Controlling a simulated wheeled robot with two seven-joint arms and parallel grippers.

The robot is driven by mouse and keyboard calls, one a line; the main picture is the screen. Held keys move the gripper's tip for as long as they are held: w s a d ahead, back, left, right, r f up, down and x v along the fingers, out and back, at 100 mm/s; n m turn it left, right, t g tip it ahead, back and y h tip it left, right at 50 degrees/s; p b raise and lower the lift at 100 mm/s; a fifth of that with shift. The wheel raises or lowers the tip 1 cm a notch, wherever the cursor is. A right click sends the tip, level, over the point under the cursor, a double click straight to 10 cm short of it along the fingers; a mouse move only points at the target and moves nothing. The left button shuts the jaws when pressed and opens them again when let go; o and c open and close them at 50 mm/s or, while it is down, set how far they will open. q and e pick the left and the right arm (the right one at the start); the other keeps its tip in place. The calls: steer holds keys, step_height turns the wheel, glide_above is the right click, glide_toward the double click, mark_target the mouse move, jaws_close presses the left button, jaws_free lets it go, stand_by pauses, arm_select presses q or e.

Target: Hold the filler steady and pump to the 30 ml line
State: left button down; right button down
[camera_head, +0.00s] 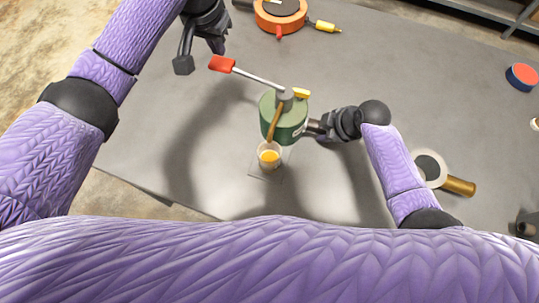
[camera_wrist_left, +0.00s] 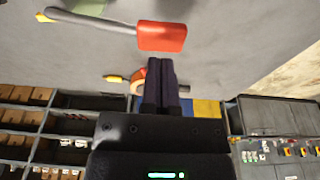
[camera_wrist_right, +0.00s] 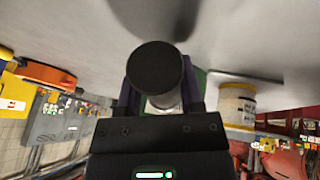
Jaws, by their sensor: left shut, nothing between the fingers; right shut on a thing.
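The filler is a green can (camera_head: 283,122) with a brown spout, a grey pump lever and a red lever handle (camera_head: 221,64). A small cup (camera_head: 269,156) with amber liquid stands under the spout on a thin square plate (camera_head: 258,174). In the right wrist view the cup (camera_wrist_right: 237,105) shows upside down; I cannot read its lines. My right gripper (camera_head: 320,127) is shut on the filler's side grip, whose dark round end (camera_wrist_right: 155,68) faces the wrist camera. My left gripper (camera_head: 219,46) is shut and empty, close to the red handle (camera_wrist_left: 162,36) but apparently apart.
An orange round container (camera_head: 279,16) and a yellow-handled tool (camera_head: 328,26) lie at the back. A red and blue tin (camera_head: 521,76) stands far right. A pale ring with a dark centre (camera_head: 428,168) and brass cylinder (camera_head: 459,187) lies right of my right arm. Left table is clear.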

stand_by(0.4)
arm_select(q)
steer(key=shift+r, duration=2.55)
arm_select(e)
steer(key=shift+c, duration=0.7)
jaws_free()
steer(key=shift+r, duration=0.1)
